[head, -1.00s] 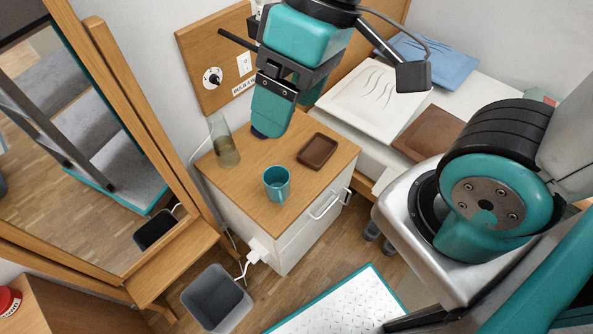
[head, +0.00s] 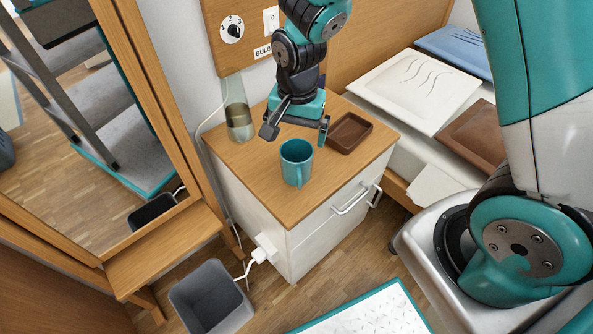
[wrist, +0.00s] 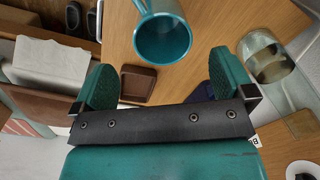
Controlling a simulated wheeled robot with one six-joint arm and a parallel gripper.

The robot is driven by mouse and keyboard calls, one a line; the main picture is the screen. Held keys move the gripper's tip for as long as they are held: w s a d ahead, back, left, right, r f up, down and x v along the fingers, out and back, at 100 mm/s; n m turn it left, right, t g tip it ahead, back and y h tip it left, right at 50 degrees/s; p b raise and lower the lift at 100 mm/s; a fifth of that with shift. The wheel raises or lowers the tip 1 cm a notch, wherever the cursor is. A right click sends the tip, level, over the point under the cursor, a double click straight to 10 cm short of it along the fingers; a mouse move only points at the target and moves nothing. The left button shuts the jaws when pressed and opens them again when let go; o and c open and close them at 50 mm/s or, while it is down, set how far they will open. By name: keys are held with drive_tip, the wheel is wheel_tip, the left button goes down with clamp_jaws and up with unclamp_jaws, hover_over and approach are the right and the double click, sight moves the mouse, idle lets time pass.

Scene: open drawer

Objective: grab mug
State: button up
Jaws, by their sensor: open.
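The teal mug (head: 296,164) stands upright on the wooden top of a small white cabinet, near its front edge. Its handle faces the front. My gripper (head: 297,132) is open and empty, just behind and above the mug, with one finger to each side. In the wrist view the mug (wrist: 163,36) is beyond the gap between the open fingers of my gripper (wrist: 165,72), at the top of the picture, with its rim toward the camera. The fingers appear apart from the mug.
A brown tray (head: 349,133) lies right of the mug, close to my right finger. A glass vase (head: 239,122) stands back left. A wall panel (head: 234,62) rises behind. A grey bin (head: 211,298) stands on the floor.

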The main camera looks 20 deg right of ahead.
sight(297, 168)
drive_tip(key=f+b, duration=0.2)
drive_tip(key=f, duration=0.8)
drive_tip(key=shift+w+f, duration=0.2)
drive_tip(key=c, duration=1.1)
drive_tip(key=shift+o, duration=0.2)
drive_tip(key=shift+r, duration=0.1)
